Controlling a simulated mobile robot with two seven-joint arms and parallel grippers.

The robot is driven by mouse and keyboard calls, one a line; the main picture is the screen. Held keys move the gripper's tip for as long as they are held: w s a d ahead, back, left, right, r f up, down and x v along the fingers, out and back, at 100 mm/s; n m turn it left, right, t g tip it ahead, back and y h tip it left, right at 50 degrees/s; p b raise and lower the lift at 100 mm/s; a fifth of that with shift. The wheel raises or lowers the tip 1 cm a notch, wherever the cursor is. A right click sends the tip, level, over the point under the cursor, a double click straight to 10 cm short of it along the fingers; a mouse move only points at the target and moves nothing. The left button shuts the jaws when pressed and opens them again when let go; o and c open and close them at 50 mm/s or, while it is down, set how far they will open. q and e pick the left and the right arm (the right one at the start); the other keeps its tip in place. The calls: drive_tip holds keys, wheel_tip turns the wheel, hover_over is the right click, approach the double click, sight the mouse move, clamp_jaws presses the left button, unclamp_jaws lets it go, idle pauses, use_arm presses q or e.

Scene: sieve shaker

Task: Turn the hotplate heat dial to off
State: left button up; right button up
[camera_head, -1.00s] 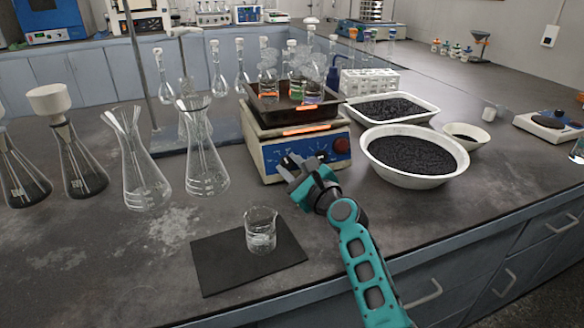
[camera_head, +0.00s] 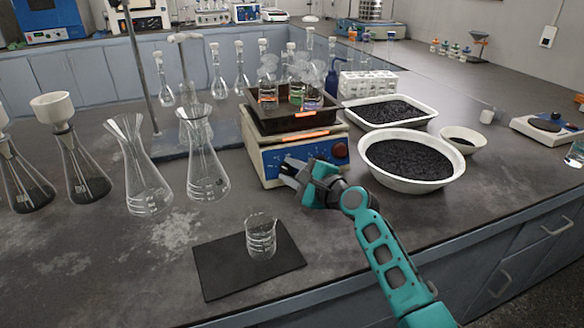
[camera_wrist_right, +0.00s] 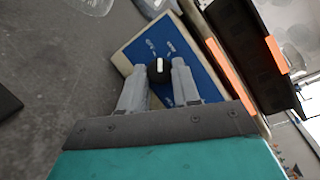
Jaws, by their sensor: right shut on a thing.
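The hotplate (camera_head: 262,173) is a cream box with a blue front panel (camera_head: 271,158), standing mid-bench with glowing orange strips at its top. In the right wrist view, a black dial (camera_wrist_right: 157,71) with a white mark sits on the blue panel (camera_wrist_right: 191,69). My right gripper (camera_wrist_right: 159,75) has its fingertips on either side of this dial and is shut on it. In the head view, the right gripper (camera_head: 287,171) is at the panel's front and hides the dial. My left gripper is not in view.
A dark tray (camera_head: 262,121) with steaming glassware is on the hotplate. A white bowl (camera_head: 381,174) of black grains stands close to its right. Tall flasks (camera_head: 205,170) stand to the left. A beaker (camera_head: 261,238) sits on a dark mat (camera_head: 215,278) in front.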

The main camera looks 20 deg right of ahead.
drive_tip(key=n, duration=0.1)
drive_tip(key=n+g+p, duration=0.1)
drive_tip(key=shift+d+r+n, duration=0.1)
drive_tip(key=shift+r+n, duration=0.15)
drive_tip(key=shift+n, duration=0.05)
drive_tip(key=shift+n+y+p, duration=0.3)
drive_tip(key=shift+n+p, duration=0.2)
drive_tip(key=shift+n+g, duration=0.3)
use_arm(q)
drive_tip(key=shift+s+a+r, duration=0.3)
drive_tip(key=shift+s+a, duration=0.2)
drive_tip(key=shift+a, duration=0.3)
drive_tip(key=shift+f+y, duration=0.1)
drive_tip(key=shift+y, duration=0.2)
use_arm(e)
drive_tip(key=shift+f+n, duration=0.1)
drive_tip(key=shift+n, duration=0.2)
drive_tip(key=o, duration=1.1)
drive_tip(key=shift+c, duration=0.2)
use_arm(q)
drive_tip(key=shift+p, duration=0.3)
